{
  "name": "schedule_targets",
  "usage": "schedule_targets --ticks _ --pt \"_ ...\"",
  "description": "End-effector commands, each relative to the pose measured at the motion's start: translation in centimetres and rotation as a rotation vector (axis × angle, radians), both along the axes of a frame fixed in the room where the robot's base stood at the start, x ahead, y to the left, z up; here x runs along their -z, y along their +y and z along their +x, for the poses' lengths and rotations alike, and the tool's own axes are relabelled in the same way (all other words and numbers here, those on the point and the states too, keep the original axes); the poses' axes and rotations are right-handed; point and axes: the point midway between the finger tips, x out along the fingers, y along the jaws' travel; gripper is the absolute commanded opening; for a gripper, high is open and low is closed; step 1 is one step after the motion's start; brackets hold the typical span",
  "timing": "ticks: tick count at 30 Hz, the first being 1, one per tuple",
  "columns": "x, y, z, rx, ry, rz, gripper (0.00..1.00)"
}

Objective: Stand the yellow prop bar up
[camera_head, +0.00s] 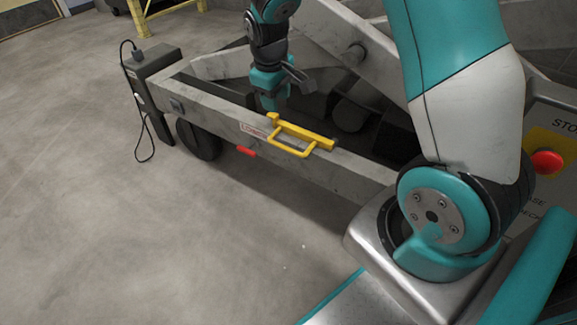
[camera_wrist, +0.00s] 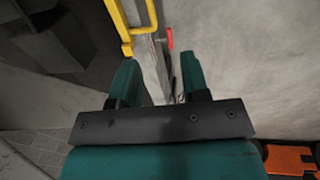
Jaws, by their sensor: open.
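The yellow prop bar (camera_head: 315,138) lies flat along the top of a grey frame beam (camera_head: 215,103) in the head view. A yellow loop handle (camera_head: 289,152) sticks out from its near side. My gripper (camera_head: 270,104) is just beyond the bar's left end, pointing down, open and empty. In the wrist view the bar (camera_wrist: 118,18) and its loop handle (camera_wrist: 153,14) show at the top, ahead of the open teal fingers (camera_wrist: 160,75). The fingers look apart from the bar. The head view does not show the gap clearly.
A red piece (camera_head: 246,151) sticks out from the beam's near side. A red button (camera_head: 547,162) is on a panel at right. The floor at left is clear.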

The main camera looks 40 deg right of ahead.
Motion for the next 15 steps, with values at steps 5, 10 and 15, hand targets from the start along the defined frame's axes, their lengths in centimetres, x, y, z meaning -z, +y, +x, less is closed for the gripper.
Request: schedule_targets --ticks 5,10,15 --pt "4.0 -2.1 0.9 0.011 0.012 -0.046 0.42" --pt "5.8 -2.6 1.0 0.012 0.016 -0.050 0.42" --pt "9.5 -3.2 1.2 0.012 0.018 -0.049 0.42"
